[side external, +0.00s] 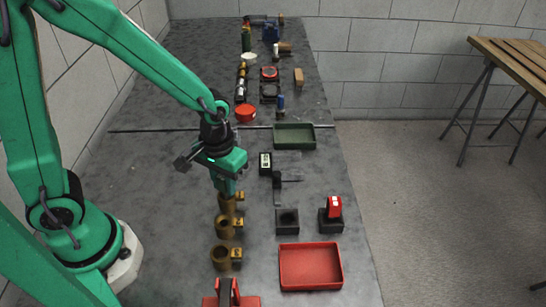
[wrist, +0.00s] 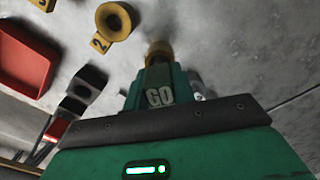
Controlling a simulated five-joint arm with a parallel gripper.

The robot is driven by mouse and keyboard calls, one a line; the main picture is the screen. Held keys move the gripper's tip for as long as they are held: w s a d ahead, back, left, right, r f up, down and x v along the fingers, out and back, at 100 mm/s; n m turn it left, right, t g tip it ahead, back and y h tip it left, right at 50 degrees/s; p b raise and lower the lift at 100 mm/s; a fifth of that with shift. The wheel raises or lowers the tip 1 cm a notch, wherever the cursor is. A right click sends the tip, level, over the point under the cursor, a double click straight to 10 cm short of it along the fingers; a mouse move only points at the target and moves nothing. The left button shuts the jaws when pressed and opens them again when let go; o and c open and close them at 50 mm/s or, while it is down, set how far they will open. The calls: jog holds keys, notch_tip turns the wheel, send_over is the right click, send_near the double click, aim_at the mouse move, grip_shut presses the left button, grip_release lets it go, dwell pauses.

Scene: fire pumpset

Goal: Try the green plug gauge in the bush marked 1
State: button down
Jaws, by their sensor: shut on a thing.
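My gripper (side external: 226,184) points down over the farthest of three brass bushes in a row. It is shut on the green plug gauge, whose handle marked GO (wrist: 160,97) shows in the wrist view. The far bush (side external: 227,204) is directly below it and shows partly past the gauge in the wrist view (wrist: 158,47); its number is hidden. I cannot tell whether the gauge tip is in the bore or above it. The middle bush (side external: 225,227) has a yellow tag reading 2 in the wrist view (wrist: 100,43). The near bush (side external: 220,258) stands empty; its number is unreadable.
A black block (side external: 287,222) stands empty right of the bushes. A red tray (side external: 310,267) and a green tray (side external: 294,137) are empty. A red-and-grey fixture (side external: 230,294) is at the near edge.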

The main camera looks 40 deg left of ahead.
jog(key=shift+f, duration=0.8)
dwell(1.7)
jog(key=shift+r, duration=3.1)
jog(key=shift+w, duration=0.1)
dwell(0.4)
